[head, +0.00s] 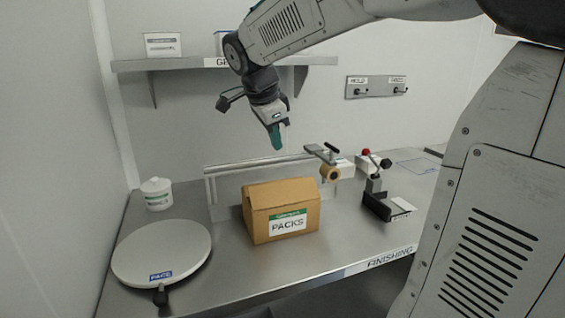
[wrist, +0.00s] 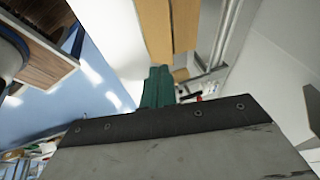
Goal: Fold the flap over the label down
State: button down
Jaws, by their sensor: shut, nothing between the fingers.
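A brown cardboard box (head: 258,223) stands on the steel bench in the head view. Its front carries a white and green label (head: 288,222) reading PACKS. A lighter cardboard panel (head: 280,193) shows at the box's top above the label; I cannot tell exactly how far each flap is folded. My gripper (head: 276,136) hangs above the box, clear of it, with its teal fingers pointing down. In the wrist view the teal fingers (wrist: 157,88) are together and empty, and part of the box (wrist: 156,35) shows beyond them.
A tape dispenser (head: 328,172) stands right behind the box. A metal rail runs behind the box; a shelf (head: 180,64) hangs above.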

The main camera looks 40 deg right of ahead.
send_over(286, 185)
jog(key=s+a, duration=0.2)
jog(key=s, duration=0.1)
notch_tip(286, 185, down, 9)
jog(key=shift+w+f, duration=0.15)
jog(key=shift+f, duration=0.05)
jog(key=shift+w+d+f, duration=0.1)
jog(key=shift+w+f, duration=0.65)
jog(key=shift+f, duration=0.1)
jog(key=shift+w+d+f, duration=0.1)
jog(key=shift+w+f, duration=0.25)
jog(key=shift+f, duration=0.1)
